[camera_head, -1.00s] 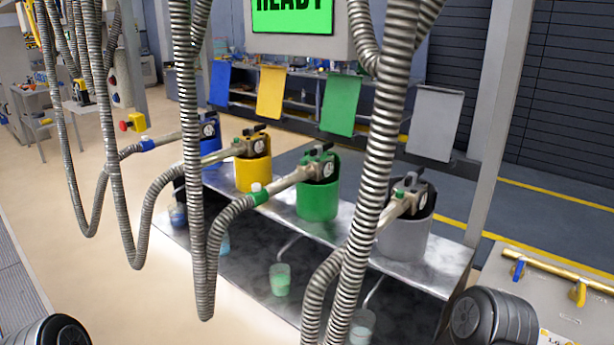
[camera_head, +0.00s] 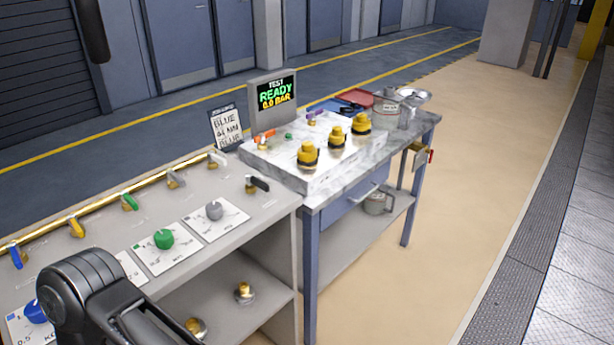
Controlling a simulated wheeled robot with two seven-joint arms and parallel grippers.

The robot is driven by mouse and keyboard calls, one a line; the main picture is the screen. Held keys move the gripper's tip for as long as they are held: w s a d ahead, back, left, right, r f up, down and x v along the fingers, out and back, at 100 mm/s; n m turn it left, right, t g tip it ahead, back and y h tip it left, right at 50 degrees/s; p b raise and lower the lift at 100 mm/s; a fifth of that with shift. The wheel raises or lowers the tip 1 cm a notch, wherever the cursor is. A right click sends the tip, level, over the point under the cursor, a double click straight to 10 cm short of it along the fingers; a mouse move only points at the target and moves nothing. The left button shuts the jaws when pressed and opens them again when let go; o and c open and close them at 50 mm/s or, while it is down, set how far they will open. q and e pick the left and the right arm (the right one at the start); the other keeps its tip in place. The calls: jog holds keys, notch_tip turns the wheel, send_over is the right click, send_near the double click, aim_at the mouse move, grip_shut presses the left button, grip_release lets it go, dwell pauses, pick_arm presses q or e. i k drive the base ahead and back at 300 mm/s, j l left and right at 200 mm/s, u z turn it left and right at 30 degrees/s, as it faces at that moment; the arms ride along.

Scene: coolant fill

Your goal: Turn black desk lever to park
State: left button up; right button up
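The black desk lever (camera_head: 258,183) sits on a brass stem near the right end of the grey desk top (camera_head: 175,205). Its short handle points to the right; the lettering beside it is too small to read. One of my dark arm links stands at the lower left, over the desk's front edge and well apart from the lever. Neither gripper shows.
A blue lever (camera_head: 15,256), yellow lever (camera_head: 76,228), green lever (camera_head: 129,201) and grey levers line the desk's back. Green knob (camera_head: 164,239) and grey knob (camera_head: 214,210) sit in front. A test bench (camera_head: 345,184) adjoins right; floor beyond is clear.

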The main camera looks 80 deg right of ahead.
aim_at(251, 179)
jog(key=z, duration=2.4)
jog(key=i+l+z, duration=0.25)
jog(key=l, duration=0.2)
jog(key=i+l+z, duration=0.25)
jog(key=l, duration=0.2)
